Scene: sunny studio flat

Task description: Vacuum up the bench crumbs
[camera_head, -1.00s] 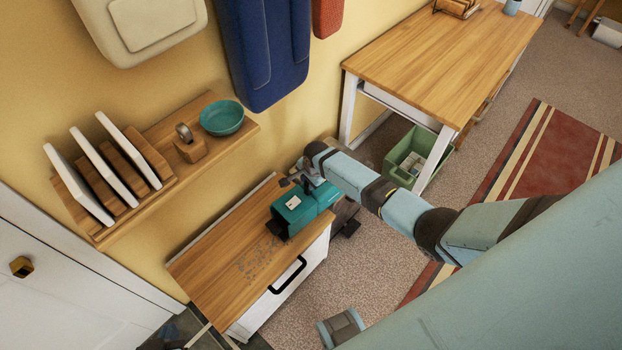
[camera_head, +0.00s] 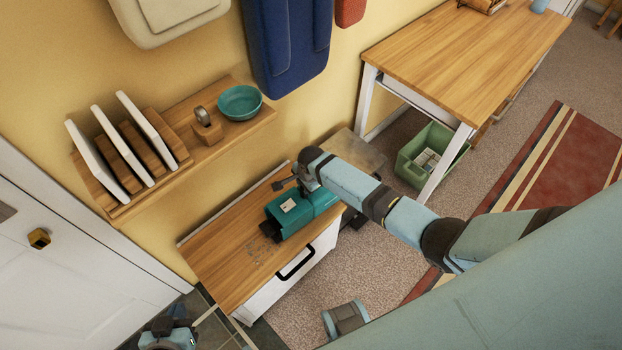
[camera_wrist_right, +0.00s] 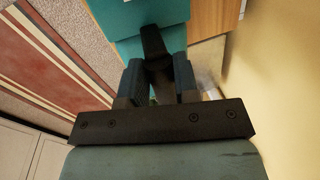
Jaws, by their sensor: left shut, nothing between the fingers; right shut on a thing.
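The bench (camera_head: 215,262) is a low white unit with a wooden top and a black handle, against the yellow wall. A faint patch of grey crumbs (camera_head: 257,266) lies on its top towards the front. The teal handheld vacuum (camera_head: 318,204) rests on or just over the top, its dark nozzle beside the crumbs. My right gripper (camera_head: 303,181) is shut on the vacuum's dark handle. In the right wrist view, both fingers (camera_wrist_right: 158,82) close around the handle, with the teal body (camera_wrist_right: 140,15) beyond. My left gripper (camera_head: 172,326) is shut and empty at the bottom left, below the bench.
A wall shelf (camera_head: 205,147) with boards and a teal bowl (camera_head: 239,102) hangs above the bench. A wooden table (camera_head: 465,55) stands at the right, with a green bin (camera_head: 415,172) below. A white door (camera_head: 70,270) is at the left. Carpet lies in front.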

